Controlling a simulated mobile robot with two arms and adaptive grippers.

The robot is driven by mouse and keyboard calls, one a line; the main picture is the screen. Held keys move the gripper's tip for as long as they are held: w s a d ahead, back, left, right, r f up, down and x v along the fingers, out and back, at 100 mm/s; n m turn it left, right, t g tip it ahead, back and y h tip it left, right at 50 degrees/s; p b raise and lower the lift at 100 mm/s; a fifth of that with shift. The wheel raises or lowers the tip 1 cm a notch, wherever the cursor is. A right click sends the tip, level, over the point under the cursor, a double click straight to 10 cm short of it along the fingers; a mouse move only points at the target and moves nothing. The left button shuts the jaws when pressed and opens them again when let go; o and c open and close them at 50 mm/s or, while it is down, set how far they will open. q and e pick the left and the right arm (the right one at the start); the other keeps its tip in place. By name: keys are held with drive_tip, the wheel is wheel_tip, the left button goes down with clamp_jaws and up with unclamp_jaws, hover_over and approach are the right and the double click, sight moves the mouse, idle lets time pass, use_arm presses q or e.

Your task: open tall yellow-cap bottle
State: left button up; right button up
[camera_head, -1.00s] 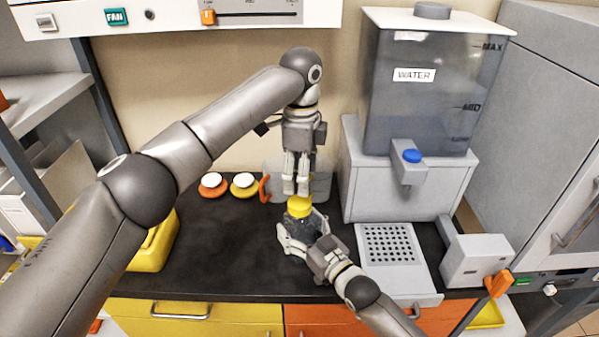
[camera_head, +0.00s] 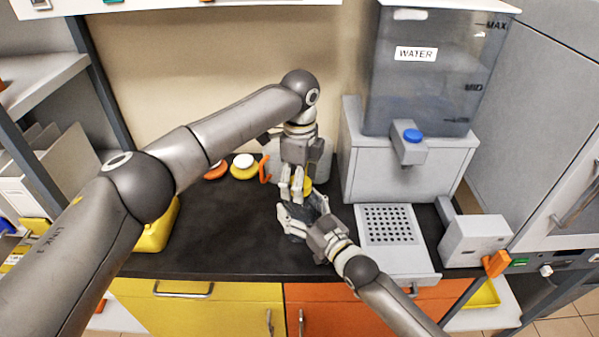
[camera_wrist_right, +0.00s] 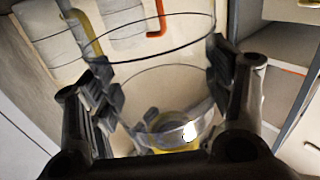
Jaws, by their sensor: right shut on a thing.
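The bottle's yellow cap (camera_head: 307,185) shows near the middle of the counter, partly hidden by my left gripper (camera_head: 291,187). That gripper points down, with its fingers at the cap's left and front. I cannot tell whether they touch or grip the cap. My right gripper (camera_head: 301,211) comes in from the front right and is shut on the bottle's body below the cap. The body is mostly hidden in the head view. In the right wrist view the clear round bottle wall (camera_wrist_right: 165,95) sits between the finger pads, with yellow visible low down.
The water tank (camera_head: 425,85) with a blue button (camera_head: 413,135) stands at the right, above a perforated tray (camera_head: 388,225). A yellow-and-white round item (camera_head: 244,167) and an orange handle (camera_head: 265,168) are behind. The dark counter (camera_head: 215,235) is clear at front left.

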use_arm(q)
drive_tip(key=c, duration=1.1)
drive_tip(key=n, duration=0.3)
drive_tip(key=shift+n, duration=0.3)
drive_tip(key=n, duration=0.9)
drive_tip(key=shift+d, duration=0.1)
drive_tip(key=n, duration=0.3)
drive_tip(key=shift+n, duration=0.4)
drive_tip(key=shift+r, duration=0.15)
drive_tip(key=shift+r, duration=1)
